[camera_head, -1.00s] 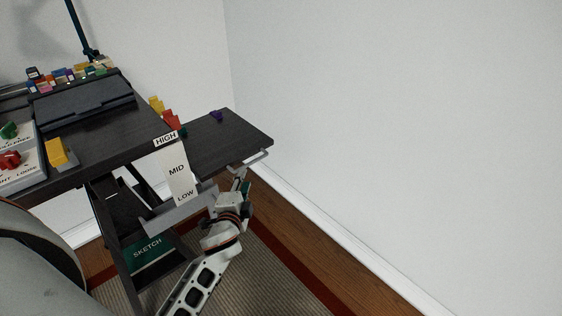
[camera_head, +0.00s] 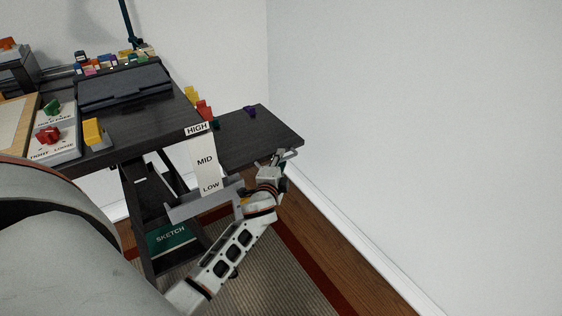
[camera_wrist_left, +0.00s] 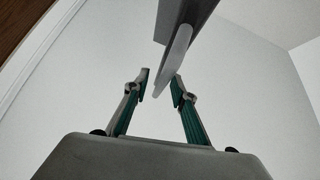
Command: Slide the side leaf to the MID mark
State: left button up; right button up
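The side leaf (camera_head: 262,130) is a dark flat board at the right end of the desk, with a light bar handle (camera_wrist_left: 174,58) at its near edge. The white scale plate (camera_head: 205,172) reads HIGH, MID and LOW from top to bottom. In the head view the leaf shows just right of the plate; its exact level against the marks is hard to tell. My left gripper (camera_head: 281,160) is at the handle. In the left wrist view its green-padded fingers (camera_wrist_left: 160,80) are apart, with the handle's end between or just beyond the tips. My right gripper is not in view.
The desk top (camera_head: 150,122) holds a dark tray, colored blocks and a panel with knobs. A purple piece (camera_head: 250,110) lies on the leaf. A grey ledge (camera_head: 200,205) and a green SKETCH box (camera_head: 170,238) are below. The wall is close behind.

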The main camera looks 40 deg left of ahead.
pick_arm(q)
grip_shut()
jog(key=r+p, duration=0.1)
jog(key=r, duration=0.1)
jog(key=r+p, duration=0.2)
jog(key=r, duration=0.1)
jog(key=shift+w, duration=0.2)
notch_tip(320, 180, up, 5)
jog(key=p, duration=0.4)
jog(key=shift+s+f+p, duration=0.1)
jog(key=shift+f+p, duration=0.1)
jog(key=shift+p, duration=0.1)
jog(key=shift+r+p, duration=0.35)
jog(key=shift+s+r+p, duration=0.1)
jog(key=shift+r+p, duration=0.05)
jog(key=shift+p, duration=0.2)
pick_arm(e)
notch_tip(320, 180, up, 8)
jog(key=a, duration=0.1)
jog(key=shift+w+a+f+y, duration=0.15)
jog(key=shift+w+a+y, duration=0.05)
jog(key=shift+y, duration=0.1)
